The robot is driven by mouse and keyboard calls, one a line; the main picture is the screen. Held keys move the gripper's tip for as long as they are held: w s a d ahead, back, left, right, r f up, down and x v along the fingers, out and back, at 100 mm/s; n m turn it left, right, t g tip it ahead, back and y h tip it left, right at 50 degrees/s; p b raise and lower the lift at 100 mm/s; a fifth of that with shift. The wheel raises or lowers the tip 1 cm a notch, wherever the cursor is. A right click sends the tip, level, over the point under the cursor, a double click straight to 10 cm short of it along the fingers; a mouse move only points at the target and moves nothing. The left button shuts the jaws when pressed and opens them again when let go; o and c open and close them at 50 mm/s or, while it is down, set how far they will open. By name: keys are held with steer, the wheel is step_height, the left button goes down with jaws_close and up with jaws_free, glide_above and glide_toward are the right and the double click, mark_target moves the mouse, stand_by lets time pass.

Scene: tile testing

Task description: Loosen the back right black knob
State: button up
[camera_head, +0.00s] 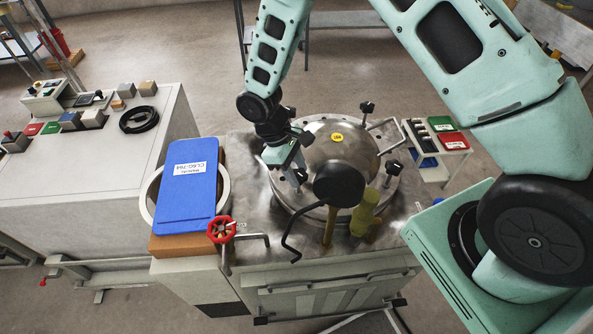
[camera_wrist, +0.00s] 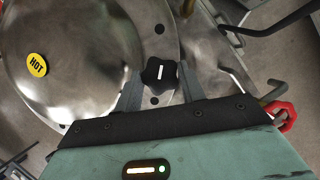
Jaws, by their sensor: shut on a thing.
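The round steel vessel lid (camera_head: 340,150) has a yellow HOT label and black clamp knobs around its rim. My gripper (camera_head: 299,176) is at the lid's left side in the head view, reaching down to the rim. In the wrist view, a black star-shaped knob (camera_wrist: 160,73) with a white mark sits between the two fingers of my gripper (camera_wrist: 159,84), which are shut on its sides. Other black knobs stand at the lid's back right (camera_head: 367,107) and right (camera_head: 393,167).
A large black disc-shaped part (camera_head: 339,185) and a yellow-green cylinder (camera_head: 367,205) stand in front of the lid. A red valve wheel (camera_head: 221,230) and a blue manual (camera_head: 188,180) are at the left. A small side table (camera_head: 437,165) stands at the right.

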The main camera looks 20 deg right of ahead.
steer(key=shift+n+t, duration=0.3)
steer(key=shift+n, duration=0.4)
steer(key=o, duration=1)
steer(key=shift+c, duration=0.2)
steer(key=b+v, duration=0.3)
steer(key=v, duration=1.4)
steer(key=shift+a+r, duration=0.2)
steer(key=shift+a, duration=0.1)
steer(key=s+r+m+t+y, duration=0.1)
steer(key=s+r+y, duration=0.1)
steer(key=s, duration=1)
steer(key=s+r+m+t+y, duration=0.1)
steer(key=s+r, duration=0.1)
steer(key=s, duration=1)
steer(key=shift+s+a+r+t+y, duration=0.2)
steer(key=shift+a+t+y, duration=0.2)
steer(key=shift+a, duration=0.05)
